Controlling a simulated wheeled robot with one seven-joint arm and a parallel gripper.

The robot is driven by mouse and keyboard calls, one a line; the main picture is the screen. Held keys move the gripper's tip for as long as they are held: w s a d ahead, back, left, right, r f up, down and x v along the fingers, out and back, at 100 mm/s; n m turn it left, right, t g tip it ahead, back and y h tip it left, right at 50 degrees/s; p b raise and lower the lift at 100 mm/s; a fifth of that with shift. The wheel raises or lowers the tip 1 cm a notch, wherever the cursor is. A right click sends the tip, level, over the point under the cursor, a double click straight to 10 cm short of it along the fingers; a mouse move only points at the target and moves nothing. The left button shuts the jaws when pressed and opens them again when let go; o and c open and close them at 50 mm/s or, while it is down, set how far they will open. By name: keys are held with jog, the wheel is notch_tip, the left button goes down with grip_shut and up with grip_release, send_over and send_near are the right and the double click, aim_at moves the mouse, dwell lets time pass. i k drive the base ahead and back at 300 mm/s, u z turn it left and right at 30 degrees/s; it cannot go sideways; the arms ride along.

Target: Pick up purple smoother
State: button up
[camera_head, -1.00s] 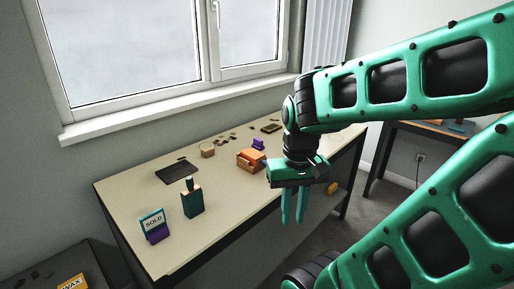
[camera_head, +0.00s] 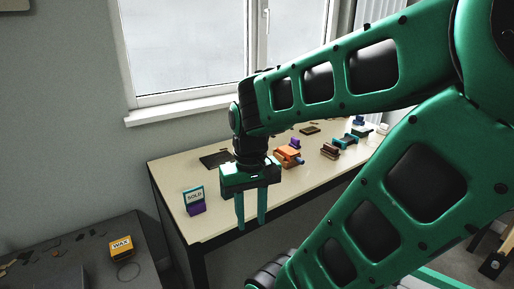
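A small purple block (camera_head: 295,142), which may be the purple smoother, sits far back on the cream-topped table (camera_head: 225,222), behind an orange tool (camera_head: 289,155). Its lower part is partly hidden. A second purple piece (camera_head: 197,209) is at the foot of the SOLD sign (camera_head: 194,195) near the table's left end. My gripper (camera_head: 251,222) points down, its two teal fingers apart with nothing between them. In the picture it lies between the two purple things, in front of the table.
A dark flat pad (camera_head: 214,160) lies behind my gripper. A brown tool (camera_head: 330,151) and teal tools (camera_head: 352,139) stand on the table's right part. A yellow WAX tin (camera_head: 122,246) sits on the dark bench (camera_head: 75,275) at left. My arm covers much of the right side.

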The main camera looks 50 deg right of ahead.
aim_at(294, 142)
jog(key=u, duration=2.1)
jog(key=k, duration=2.2)
jog(key=z, duration=2.2)
jog(key=i, duration=0.25)
jog(key=z, duration=0.2)
